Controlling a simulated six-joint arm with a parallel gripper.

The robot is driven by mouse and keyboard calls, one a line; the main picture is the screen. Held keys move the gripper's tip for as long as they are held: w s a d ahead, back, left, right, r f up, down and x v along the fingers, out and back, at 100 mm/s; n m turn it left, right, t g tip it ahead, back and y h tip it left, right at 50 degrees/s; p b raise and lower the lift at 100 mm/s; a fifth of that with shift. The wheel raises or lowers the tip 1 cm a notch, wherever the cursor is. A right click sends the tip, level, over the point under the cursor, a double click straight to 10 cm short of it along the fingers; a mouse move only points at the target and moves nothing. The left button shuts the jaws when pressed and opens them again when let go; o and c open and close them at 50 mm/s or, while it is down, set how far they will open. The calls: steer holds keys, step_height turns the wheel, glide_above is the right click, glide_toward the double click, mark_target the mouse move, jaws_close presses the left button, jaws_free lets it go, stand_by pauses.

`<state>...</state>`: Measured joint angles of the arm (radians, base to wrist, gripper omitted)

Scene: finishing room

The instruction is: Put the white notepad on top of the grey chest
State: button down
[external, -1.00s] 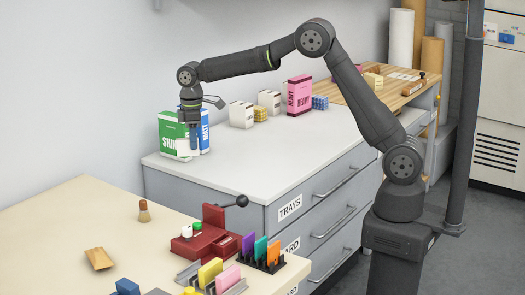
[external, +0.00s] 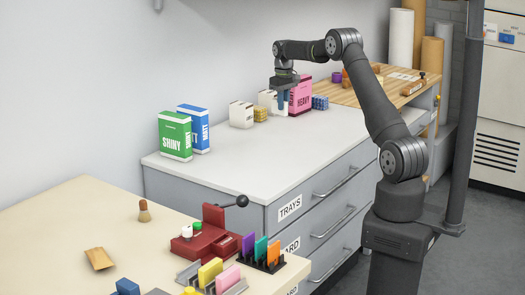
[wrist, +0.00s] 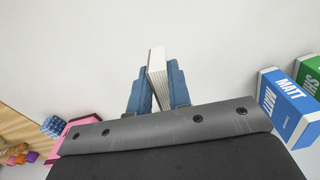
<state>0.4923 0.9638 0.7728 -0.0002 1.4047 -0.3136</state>
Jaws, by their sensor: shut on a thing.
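The white notepad (wrist: 157,72) stands on edge between my two blue fingers in the wrist view. My gripper (wrist: 158,88) is shut on it. In the external view my gripper (external: 283,101) points down over the back part of the grey chest (external: 240,193), just left of the pink box. I cannot make out the notepad in that view, nor its height above the top. The chest has a pale flat top, drawers and a TRAYS label.
A pink HEAVY box (external: 301,96), cream boxes (external: 241,114) and small blue blocks (external: 320,103) stand at the chest's back. Green SHINY (external: 174,136) and blue MATT (external: 201,127) boxes stand at its left end. The chest top's middle and front are clear.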

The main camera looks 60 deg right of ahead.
steer(key=s+d+f+m, duration=0.1)
steer(key=s+d+m, duration=0.3)
steer(key=s+d, duration=0.9)
steer(key=s+d+f+m, duration=0.1)
steer(key=s+d+m, duration=0.2)
steer(key=s+d, duration=0.9)
glide_above(339, 133)
step_height(339, 133, down, 7)
steer(key=shift+d+r, duration=0.1)
steer(key=shift+r, duration=0.05)
steer(key=shift+f, duration=2)
steer(key=shift+f, duration=0.15)
steer(key=c, duration=1.3)
jaws_free()
steer(key=shift+c, duration=0.2)
step_height(339, 133, up, 12)
